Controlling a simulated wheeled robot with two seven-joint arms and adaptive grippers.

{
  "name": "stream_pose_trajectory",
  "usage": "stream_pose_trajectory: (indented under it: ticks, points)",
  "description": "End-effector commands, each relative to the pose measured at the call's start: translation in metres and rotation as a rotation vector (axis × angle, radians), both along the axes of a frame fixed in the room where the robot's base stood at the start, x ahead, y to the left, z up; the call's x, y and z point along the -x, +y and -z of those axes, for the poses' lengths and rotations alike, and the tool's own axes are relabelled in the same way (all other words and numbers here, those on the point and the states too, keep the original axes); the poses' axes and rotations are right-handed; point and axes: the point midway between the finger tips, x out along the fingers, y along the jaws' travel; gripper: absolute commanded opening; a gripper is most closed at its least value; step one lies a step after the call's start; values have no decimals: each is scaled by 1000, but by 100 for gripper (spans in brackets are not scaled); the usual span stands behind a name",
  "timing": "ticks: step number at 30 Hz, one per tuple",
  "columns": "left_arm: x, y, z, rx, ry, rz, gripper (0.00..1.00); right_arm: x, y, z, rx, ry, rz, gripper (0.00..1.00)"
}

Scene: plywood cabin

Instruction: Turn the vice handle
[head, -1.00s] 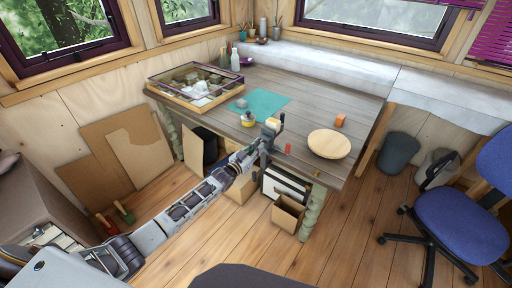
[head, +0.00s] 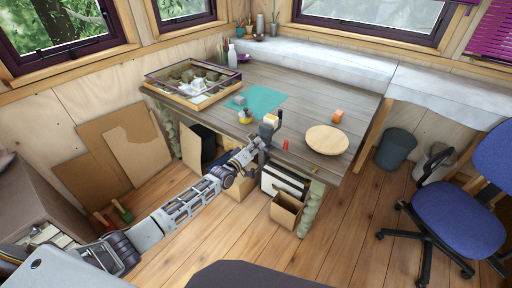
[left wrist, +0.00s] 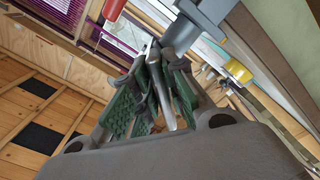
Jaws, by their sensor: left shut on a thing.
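The grey vice (head: 265,130) is mounted at the front edge of the wooden workbench, with a pale block (head: 271,119) at its top. Its grey body also shows in the left wrist view (left wrist: 203,24). My left gripper (head: 258,146) is at the front of the vice, below its top. In the left wrist view its green-padded fingers (left wrist: 160,85) are shut around the metal vice handle (left wrist: 167,95), a slim rod running down from the vice body. The fingers hide part of the handle. My right gripper is not in view.
On the workbench (head: 312,98) are a round wooden board (head: 327,140), an orange cube (head: 338,116), a small red item (head: 285,145), a teal mat (head: 262,101) and a display case (head: 192,80). An open cardboard box (head: 286,210) stands below. A blue chair (head: 460,220) is at right.

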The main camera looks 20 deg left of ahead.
Motion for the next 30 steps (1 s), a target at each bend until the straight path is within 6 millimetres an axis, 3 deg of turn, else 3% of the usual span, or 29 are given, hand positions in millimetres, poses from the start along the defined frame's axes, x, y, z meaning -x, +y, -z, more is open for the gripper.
stream_pose_trajectory:
  ticks: [15,30]
  points:
    - [2,-3,-1,382,145,1,0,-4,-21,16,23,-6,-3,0]
    - [2,-4,-3,461,174,1,0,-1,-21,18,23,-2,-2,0]
